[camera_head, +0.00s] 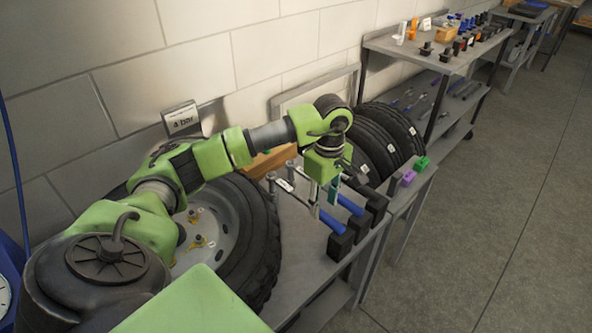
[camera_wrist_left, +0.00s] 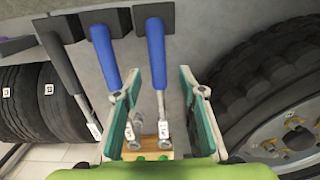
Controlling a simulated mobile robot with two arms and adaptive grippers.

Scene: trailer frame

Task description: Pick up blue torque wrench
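Two blue-handled torque wrenches lie side by side on the metal bench. The nearer wrench (camera_head: 332,220) has its handle end at a black block; in the left wrist view the same wrench (camera_wrist_left: 156,50) lies between my open fingers. The other blue wrench (camera_head: 351,205) is beside it and shows left of the fingers in the wrist view (camera_wrist_left: 105,55). My left gripper (camera_head: 326,192) points down above the wrenches, open and empty; its teal fingers (camera_wrist_left: 160,78) straddle the nearer wrench's shaft. Whether they touch it I cannot tell. My right gripper is not in view.
A large tyre with a grey rim (camera_head: 222,235) stands close beside the wrenches. A black-handled wrench (camera_wrist_left: 62,62) lies farther left in the wrist view. More tyres (camera_head: 385,140) stand behind. A purple block (camera_head: 408,177) and a green block (camera_head: 422,163) sit on the bench's far end.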

